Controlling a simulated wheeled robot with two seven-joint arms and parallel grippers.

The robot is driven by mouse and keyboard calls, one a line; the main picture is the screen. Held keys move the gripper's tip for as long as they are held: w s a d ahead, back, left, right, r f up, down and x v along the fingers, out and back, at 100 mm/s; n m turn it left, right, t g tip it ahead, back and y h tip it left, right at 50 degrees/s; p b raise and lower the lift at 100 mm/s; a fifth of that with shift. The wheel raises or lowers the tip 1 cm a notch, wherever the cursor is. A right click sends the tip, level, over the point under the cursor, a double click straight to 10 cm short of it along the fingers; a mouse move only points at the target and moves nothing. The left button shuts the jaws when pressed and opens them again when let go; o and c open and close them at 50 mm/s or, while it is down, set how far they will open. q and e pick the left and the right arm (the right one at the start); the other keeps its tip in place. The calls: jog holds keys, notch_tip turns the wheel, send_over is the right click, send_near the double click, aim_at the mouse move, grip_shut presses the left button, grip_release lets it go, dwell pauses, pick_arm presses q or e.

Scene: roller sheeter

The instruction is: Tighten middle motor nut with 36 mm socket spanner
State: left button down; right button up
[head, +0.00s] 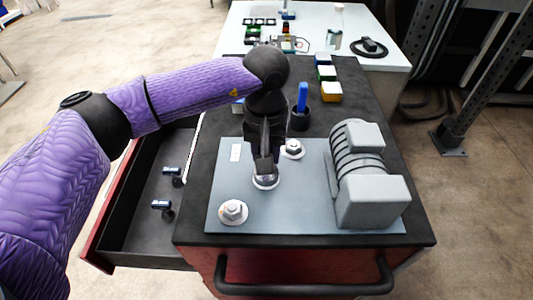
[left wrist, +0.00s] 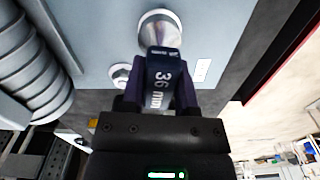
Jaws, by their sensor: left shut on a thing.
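My left gripper (head: 266,150) is shut on the handle of the 36 mm socket spanner (left wrist: 160,75), whose "36 mm" label faces the wrist camera. The spanner's silver socket (head: 266,181) is down at the middle nut position on the grey plate; it also shows in the left wrist view (left wrist: 158,28). The middle nut is hidden under it, so I cannot tell how far it is seated. One nut (head: 233,211) is at the plate's front left, another (head: 293,148) behind. The grey motor (head: 365,175) stands on the plate's right. My right gripper is not in view.
The plate (head: 300,215) lies on a dark-topped red cabinet (head: 300,268). Its open left drawer (head: 140,225) holds two blue-handled sockets (head: 162,205). Behind the plate stand a black cup with a blue tool (head: 302,98) and coloured boxes (head: 330,91). A white table (head: 390,55) is farther back.

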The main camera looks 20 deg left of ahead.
pick_arm(q)
jog(key=shift+m, duration=0.5)
